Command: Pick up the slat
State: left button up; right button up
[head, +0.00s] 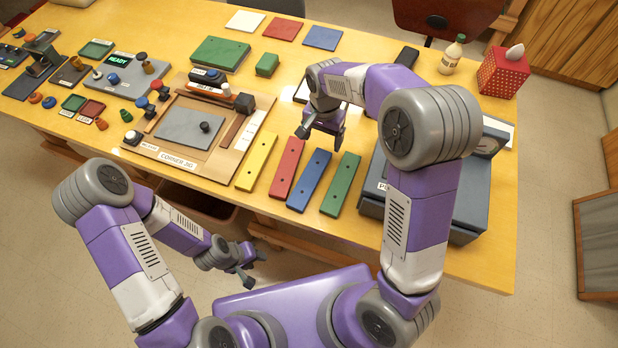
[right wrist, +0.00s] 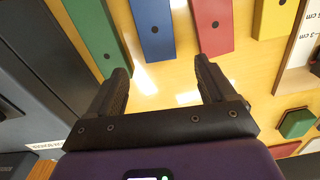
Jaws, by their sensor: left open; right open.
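Several slats lie side by side on the yellow table: a yellow slat (head: 256,161), a red slat (head: 287,168), a blue slat (head: 309,180) and a green slat (head: 341,184). The right wrist view also shows the green slat (right wrist: 93,30), blue slat (right wrist: 154,28), red slat (right wrist: 213,25) and yellow slat (right wrist: 275,15). My right gripper (head: 320,138) is open and empty above the table, beyond the slats' far ends; bare table shows between its fingers (right wrist: 165,75). My left gripper (head: 255,270) is open and empty, low in front of the table edge.
A corner jig board (head: 177,160) stands left of the slats, and a dark grey box (head: 371,195) right of them. A red tissue box (head: 503,72) and a bottle (head: 452,54) stand at the back right. Small parts crowd the left.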

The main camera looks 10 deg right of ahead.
aim_at(322, 155)
notch_tip(322, 155, down, 7)
jog(key=shift+s+f+b, duration=0.1)
jog(key=shift+s+b, duration=0.05)
jog(key=shift+b, duration=0.85)
jog(key=shift+c, duration=0.3)
jog(key=c, duration=1.1)
